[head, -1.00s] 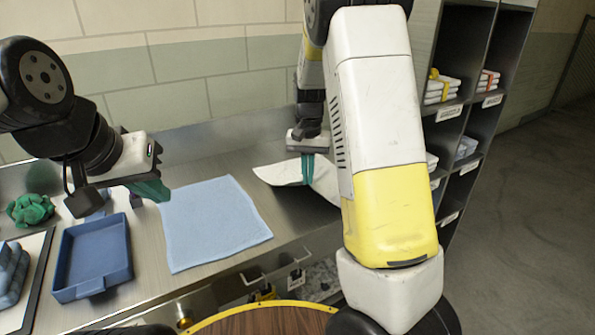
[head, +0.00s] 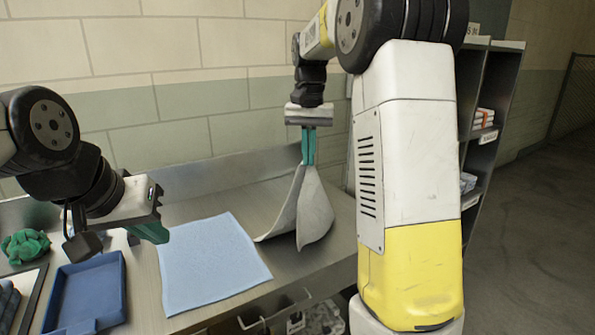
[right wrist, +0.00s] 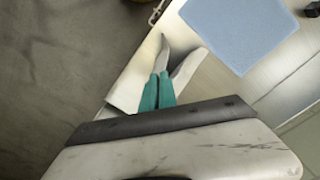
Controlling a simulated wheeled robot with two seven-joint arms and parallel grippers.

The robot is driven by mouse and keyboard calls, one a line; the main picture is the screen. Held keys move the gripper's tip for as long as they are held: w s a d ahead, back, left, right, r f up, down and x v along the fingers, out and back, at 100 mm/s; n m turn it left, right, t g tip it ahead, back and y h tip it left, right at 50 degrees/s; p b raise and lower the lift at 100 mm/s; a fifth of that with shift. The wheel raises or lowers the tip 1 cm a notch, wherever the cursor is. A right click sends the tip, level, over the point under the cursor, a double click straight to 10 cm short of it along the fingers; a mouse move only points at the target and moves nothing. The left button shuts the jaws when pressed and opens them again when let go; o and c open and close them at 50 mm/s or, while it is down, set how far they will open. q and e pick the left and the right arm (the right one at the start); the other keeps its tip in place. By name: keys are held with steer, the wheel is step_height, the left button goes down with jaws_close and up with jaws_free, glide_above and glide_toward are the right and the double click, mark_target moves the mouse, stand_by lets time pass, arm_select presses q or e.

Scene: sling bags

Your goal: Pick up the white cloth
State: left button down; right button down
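The white cloth (head: 312,208) hangs in folds from my right gripper (head: 308,160) in the head view, with its lower edges close to the metal counter. I cannot tell whether they touch it. The green fingers of my right gripper are shut on the cloth's upper part. In the right wrist view, the fingers (right wrist: 157,92) pinch the cloth (right wrist: 135,80), which spreads out on both sides below them. My left gripper (head: 150,232) is over the counter at the left, near the blue cloth and apart from the white one. Its finger gap is not clear.
A light blue cloth (head: 208,262) lies flat on the metal counter (head: 262,205). A blue tray (head: 90,292) and a crumpled green cloth (head: 25,246) are at the left. A shelf unit (head: 489,150) with folded items stands at the right, behind my right arm. The wall is behind the counter.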

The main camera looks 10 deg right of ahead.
step_height(320, 180, up, 18)
stand_by(0.5)
